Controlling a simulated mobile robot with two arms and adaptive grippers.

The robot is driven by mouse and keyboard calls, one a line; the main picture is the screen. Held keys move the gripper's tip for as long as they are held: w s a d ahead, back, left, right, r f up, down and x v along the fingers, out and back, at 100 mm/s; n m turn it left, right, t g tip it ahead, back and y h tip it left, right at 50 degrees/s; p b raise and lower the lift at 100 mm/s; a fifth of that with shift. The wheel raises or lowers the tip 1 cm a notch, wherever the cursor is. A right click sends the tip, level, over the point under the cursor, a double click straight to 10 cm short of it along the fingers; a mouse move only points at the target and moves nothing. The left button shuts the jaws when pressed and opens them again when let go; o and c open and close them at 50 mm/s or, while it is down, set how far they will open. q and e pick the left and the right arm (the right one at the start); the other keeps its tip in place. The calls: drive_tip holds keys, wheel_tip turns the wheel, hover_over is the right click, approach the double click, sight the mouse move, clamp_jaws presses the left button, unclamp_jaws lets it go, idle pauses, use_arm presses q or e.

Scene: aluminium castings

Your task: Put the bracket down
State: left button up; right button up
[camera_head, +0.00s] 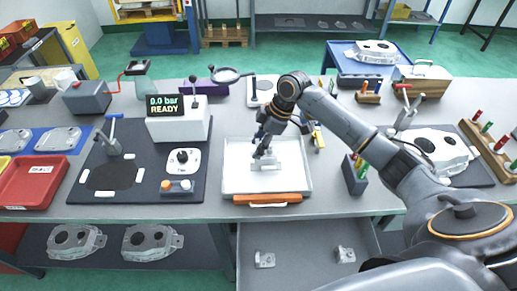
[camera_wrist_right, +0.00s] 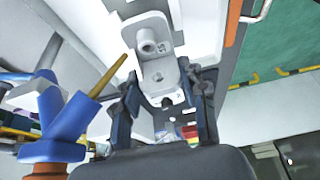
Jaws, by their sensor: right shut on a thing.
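The bracket (camera_head: 267,164) is a light grey metal casting over the white tray (camera_head: 236,184) in the middle of the bench. In the right wrist view the bracket (camera_wrist_right: 154,45) shows a round boss and a flat plate that runs back between the fingers. My right gripper (camera_head: 264,147) comes down from above and is shut on the bracket. Its two dark fingers (camera_wrist_right: 162,92) lie on either side of it in the wrist view. I cannot tell whether the bracket touches the tray floor. My left gripper is not in view.
A display box (camera_head: 180,126) reading "0.0 bar READY" and a dark fixture plate (camera_head: 137,185) stand left of the tray. A block with coloured pins (camera_head: 355,176) stands to its right. Below is an open drawer (camera_head: 305,243) with two small brackets. The tray's front part is bare.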

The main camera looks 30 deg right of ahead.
wheel_tip(320, 180, down, 2)
drive_tip(key=shift+s+f+p, duration=0.1)
drive_tip(key=shift+f+p, duration=0.05)
drive_tip(key=shift+p, duration=0.3)
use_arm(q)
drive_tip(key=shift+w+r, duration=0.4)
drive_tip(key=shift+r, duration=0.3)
use_arm(e)
drive_tip(key=shift+f, duration=0.25)
drive_tip(key=shift+f, duration=0.15)
drive_tip(key=o, duration=1)
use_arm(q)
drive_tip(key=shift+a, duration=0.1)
